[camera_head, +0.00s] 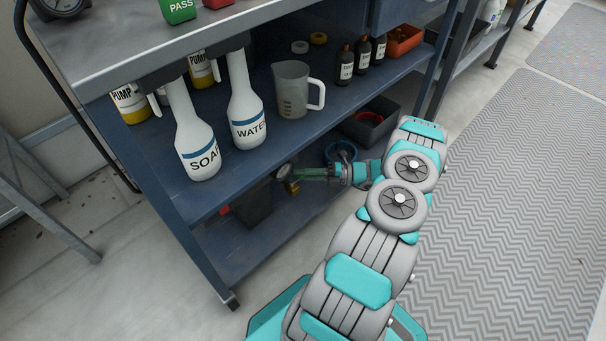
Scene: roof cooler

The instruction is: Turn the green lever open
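My arm reaches from the bottom of the picture to the lower shelf of the blue workbench. My gripper (289,175) points left under the middle shelf's front edge. A thin dark-green bar (313,171) shows along the gripper's fingers; it may be the green lever, but it is too small and shaded to be sure. A small brass-yellow piece (291,187) is right at the fingertips, touching or very near them. I cannot tell whether the fingers are open or shut on anything.
The middle shelf above holds white SOAP (198,150) and WATER (248,115) bottles, a grey jug (291,90) and brown bottles (345,62). A dark bin (254,208) and a blue round item (341,152) are on the lower shelf. Grey matting (510,200) at right is clear.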

